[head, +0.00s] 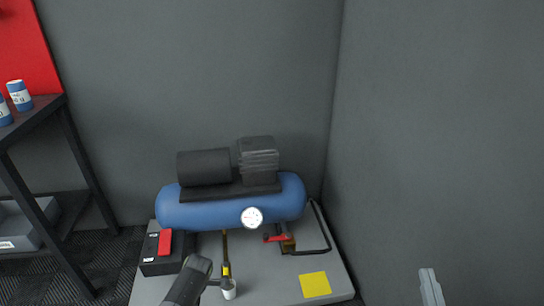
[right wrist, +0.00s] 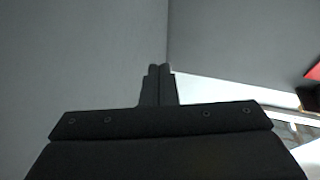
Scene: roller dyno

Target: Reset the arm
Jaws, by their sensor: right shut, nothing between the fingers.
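My right gripper (head: 430,272) shows at the bottom right of the head view, in front of the bare grey wall. Its two fingers are together with nothing between them. In the right wrist view the shut fingertips (right wrist: 160,68) point toward a corner of the grey walls. A dark grey part of what looks like my left arm (head: 190,280) rises from the bottom edge of the head view, in front of the grey base. I cannot make out its fingers.
A blue tank compressor (head: 228,212) with a round gauge (head: 252,217) stands on a grey base (head: 262,285). A black box (head: 158,262) with a red switch, a small cup (head: 229,290), a red-handled valve (head: 284,240) and a yellow patch (head: 315,284) are there. A dark shelf (head: 70,130) stands left.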

